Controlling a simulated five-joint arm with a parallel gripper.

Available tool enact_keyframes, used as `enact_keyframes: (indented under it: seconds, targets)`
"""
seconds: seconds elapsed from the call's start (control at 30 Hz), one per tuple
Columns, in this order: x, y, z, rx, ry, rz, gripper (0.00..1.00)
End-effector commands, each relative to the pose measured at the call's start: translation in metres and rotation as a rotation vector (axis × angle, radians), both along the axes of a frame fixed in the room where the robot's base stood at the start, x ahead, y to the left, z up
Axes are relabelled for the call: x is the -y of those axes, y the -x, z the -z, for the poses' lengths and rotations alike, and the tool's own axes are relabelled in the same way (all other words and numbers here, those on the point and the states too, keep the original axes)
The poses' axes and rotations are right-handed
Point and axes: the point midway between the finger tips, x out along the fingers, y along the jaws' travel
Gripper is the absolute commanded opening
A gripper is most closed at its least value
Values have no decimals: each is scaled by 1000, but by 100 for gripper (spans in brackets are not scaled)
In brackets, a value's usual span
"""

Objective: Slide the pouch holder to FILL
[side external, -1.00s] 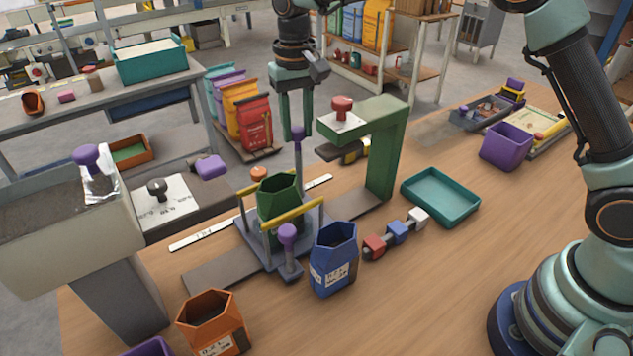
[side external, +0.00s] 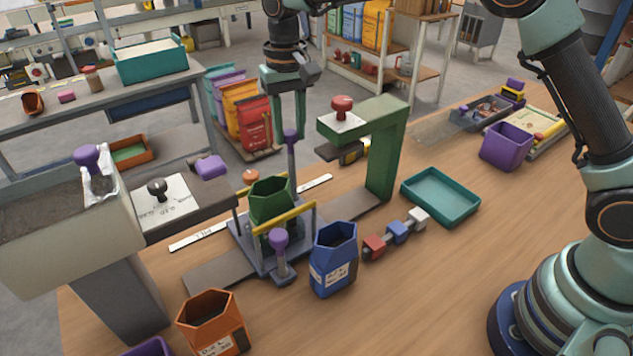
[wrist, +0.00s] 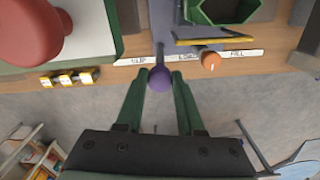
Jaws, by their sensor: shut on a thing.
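The pouch holder (side external: 246,243) is a grey-blue carriage with yellow bars, standing on a grey rail. A green pouch (side external: 272,199), open at the top, stands upright in it. My gripper (side external: 289,128) is shut on the purple knob (side external: 291,135) of the holder's tall far post; the knob also shows between my fingertips in the wrist view (wrist: 160,78). An orange marker (wrist: 210,60) on the holder's far side lies between the LOAD and FILL labels of the white strip (wrist: 180,58). FILL is at the strip's right end in the wrist view.
A grey filler (side external: 190,206) overhangs the rail's left end. A green press arm (side external: 388,150) with a red knob stands over its right end. A blue pouch (side external: 333,262) and an orange pouch (side external: 210,312) stand in front. A teal tray (side external: 440,197) lies right.

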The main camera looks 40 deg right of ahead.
Motion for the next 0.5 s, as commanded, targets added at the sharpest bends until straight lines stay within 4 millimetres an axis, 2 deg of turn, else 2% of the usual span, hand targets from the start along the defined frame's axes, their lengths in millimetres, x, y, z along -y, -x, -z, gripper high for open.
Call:
enact_keyframes:
  seconds: [0.03,0.2,0.5]
  targets:
    - [-11,-1,-2,5,-2,-7,0]
    - [-40,-2,-2,8,-3,-7,0]
    - [-80,-2,-2,11,-4,-6,0]
